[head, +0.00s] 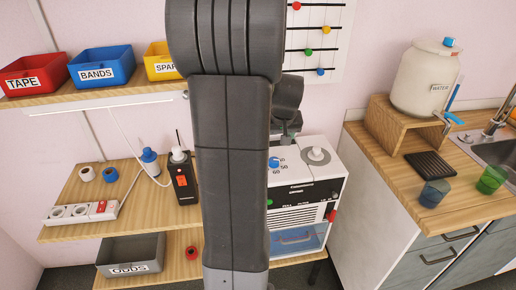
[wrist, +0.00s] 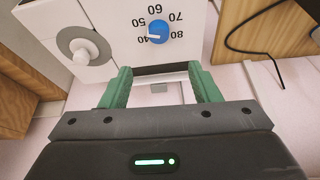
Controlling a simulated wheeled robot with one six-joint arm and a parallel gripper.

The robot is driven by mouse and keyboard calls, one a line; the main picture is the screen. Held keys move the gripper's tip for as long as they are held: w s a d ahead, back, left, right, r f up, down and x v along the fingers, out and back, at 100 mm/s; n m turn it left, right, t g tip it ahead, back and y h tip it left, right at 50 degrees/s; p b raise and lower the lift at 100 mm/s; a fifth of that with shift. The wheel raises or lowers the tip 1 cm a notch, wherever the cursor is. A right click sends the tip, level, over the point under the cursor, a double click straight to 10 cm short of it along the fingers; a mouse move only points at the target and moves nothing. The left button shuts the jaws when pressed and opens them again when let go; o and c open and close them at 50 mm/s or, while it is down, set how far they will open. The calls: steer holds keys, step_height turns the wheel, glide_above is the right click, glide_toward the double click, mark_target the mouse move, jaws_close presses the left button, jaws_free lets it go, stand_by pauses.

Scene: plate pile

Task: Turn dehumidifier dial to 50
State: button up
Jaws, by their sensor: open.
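The white dehumidifier (head: 325,185) stands on the wooden bench, partly hidden by my arm in the head view. Its blue dial (wrist: 158,32) is on the top face, ringed by printed numbers including 40, 50, 60, 70 and 80. A small pale mark shows on the dial's left side, but I cannot tell exactly which number it points to. The dial also shows in the head view (head: 273,162). My gripper (wrist: 160,78) is open and empty, its green fingers apart, with the dial beyond the fingertips and between their lines. In the head view the gripper is mostly hidden behind my arm.
A black-and-orange device (head: 184,180) and a power strip (head: 80,212) are on the bench left of my arm. A counter with a water dispenser (head: 425,80) stands right.

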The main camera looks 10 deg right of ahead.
steer(key=p+x, duration=0.1)
steer(key=x, duration=1.2)
steer(key=shift+s+d+f+p, duration=0.1)
steer(key=shift+s+f+p, duration=0.1)
steer(key=shift+p, duration=0.1)
steer(key=shift+c, duration=0.3)
steer(key=c, duration=0.9)
